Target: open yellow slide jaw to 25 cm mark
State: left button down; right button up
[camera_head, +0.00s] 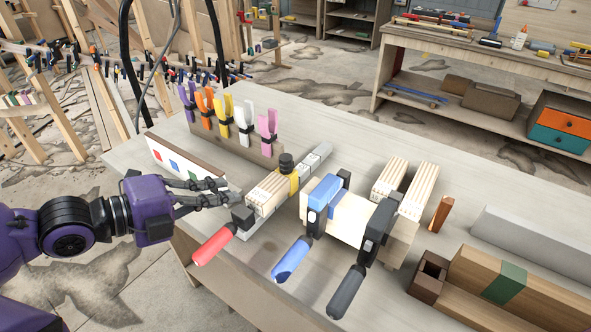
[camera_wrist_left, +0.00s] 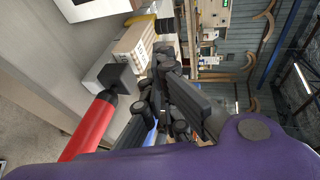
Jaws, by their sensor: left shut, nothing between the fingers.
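A bar clamp with a red handle (camera_head: 214,246) lies on the workbench. Its grey bar (camera_head: 318,157) runs away to the upper right. The yellow slide jaw (camera_head: 294,184) sits on this bar, beside a black knob (camera_head: 286,161) and at the far end of a pale bundle of wood strips (camera_head: 268,193). My left gripper (camera_head: 232,191) is shut and empty, just left of the bundle and the clamp's black head. In the left wrist view the gripper (camera_wrist_left: 162,62) is beside the red handle (camera_wrist_left: 88,132) and bundle (camera_wrist_left: 133,42). Scale marks are too small to read. My right gripper is not in view.
Blue-handled (camera_head: 291,260) and black-handled (camera_head: 346,292) clamps stand close on the right around a pale block. A rack of coloured spring clamps (camera_head: 237,140) is behind. A white board with coloured squares (camera_head: 172,160) is near my left gripper. Wood blocks (camera_head: 520,290) lie at right.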

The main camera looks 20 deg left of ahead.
aim_at(275, 186)
pick_arm(q)
jog(key=shift+m, duration=0.4)
jog(key=x, duration=0.7)
jog(key=r+x, duration=0.1)
jog(key=x, duration=0.3)
jog(key=shift+w+d, duration=0.1)
jog(key=shift+w, duration=0.35)
jog(key=shift+w+d, duration=0.2)
jog(key=shift+w, duration=0.05)
jog(key=shift+w+d+f+p, duration=0.1)
jog(key=shift+w+d+p, duration=0.05)
jog(key=shift+p, duration=0.15)
jog(key=shift+f, duration=0.15)
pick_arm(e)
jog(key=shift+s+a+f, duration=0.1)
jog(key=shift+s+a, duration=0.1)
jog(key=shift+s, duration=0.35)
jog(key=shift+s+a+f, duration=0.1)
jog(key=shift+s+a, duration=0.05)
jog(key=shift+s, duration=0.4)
pick_arm(q)
jog(key=shift+w, duration=0.1)
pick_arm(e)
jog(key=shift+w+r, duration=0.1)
